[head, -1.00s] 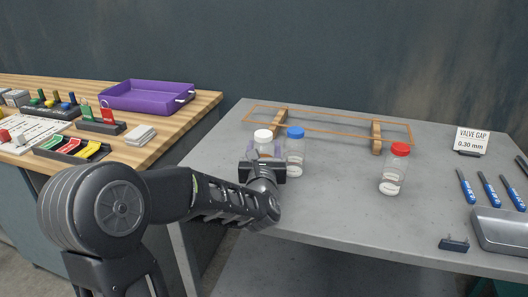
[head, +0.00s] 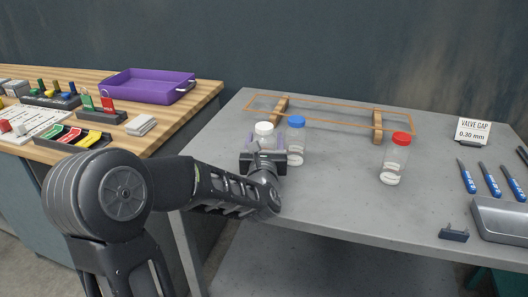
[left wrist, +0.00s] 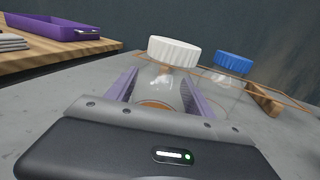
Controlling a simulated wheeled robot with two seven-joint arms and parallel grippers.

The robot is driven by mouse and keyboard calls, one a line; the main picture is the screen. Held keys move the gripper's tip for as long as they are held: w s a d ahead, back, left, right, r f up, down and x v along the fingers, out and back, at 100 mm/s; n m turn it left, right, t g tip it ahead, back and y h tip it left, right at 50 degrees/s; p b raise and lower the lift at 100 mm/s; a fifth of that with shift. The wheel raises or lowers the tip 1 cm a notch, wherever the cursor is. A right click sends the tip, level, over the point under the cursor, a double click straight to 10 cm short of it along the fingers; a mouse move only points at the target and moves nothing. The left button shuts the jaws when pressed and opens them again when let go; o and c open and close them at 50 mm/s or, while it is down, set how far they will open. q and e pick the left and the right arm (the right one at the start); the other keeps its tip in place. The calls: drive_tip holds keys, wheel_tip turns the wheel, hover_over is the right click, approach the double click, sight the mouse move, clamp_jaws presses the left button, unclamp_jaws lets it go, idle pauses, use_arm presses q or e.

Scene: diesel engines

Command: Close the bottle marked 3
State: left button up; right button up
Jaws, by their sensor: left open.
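Three clear bottles stand on the grey table (head: 330,205). One has a white cap (head: 264,128), one a blue cap (head: 296,122), one a red cap (head: 402,139). No number is readable on them. My left gripper (head: 264,147) is at the white-capped bottle and hides its lower part in the head view. In the left wrist view the open purple fingers of the left gripper (left wrist: 162,90) stand on either side of the white-capped bottle (left wrist: 160,85), below its ribbed white cap (left wrist: 173,52). I cannot tell how tightly that cap sits. My right gripper is not in view.
The blue-capped bottle (left wrist: 230,66) stands close on the right. An orange frame with wooden blocks (head: 377,125) lies behind the bottles. Blue-handled tools (head: 489,180), a metal tray (head: 500,222) and a sign (head: 473,130) are at right. A wooden bench holds a purple tray (head: 150,88).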

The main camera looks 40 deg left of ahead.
use_arm(q)
drive_tip(key=b+v, duration=0.1)
drive_tip(key=v, duration=0.8)
drive_tip(key=shift+s+d+f, duration=0.15)
drive_tip(key=shift+d, duration=0.05)
drive_tip(key=b+v, duration=0.1)
drive_tip(key=b, duration=0.4)
drive_tip(key=shift+s+d+f, duration=0.15)
drive_tip(key=shift+s, duration=0.15)
drive_tip(key=shift+s+d+r+b, duration=0.25)
drive_tip(key=shift+s+d+b, duration=0.05)
drive_tip(key=shift+s+b, duration=0.05)
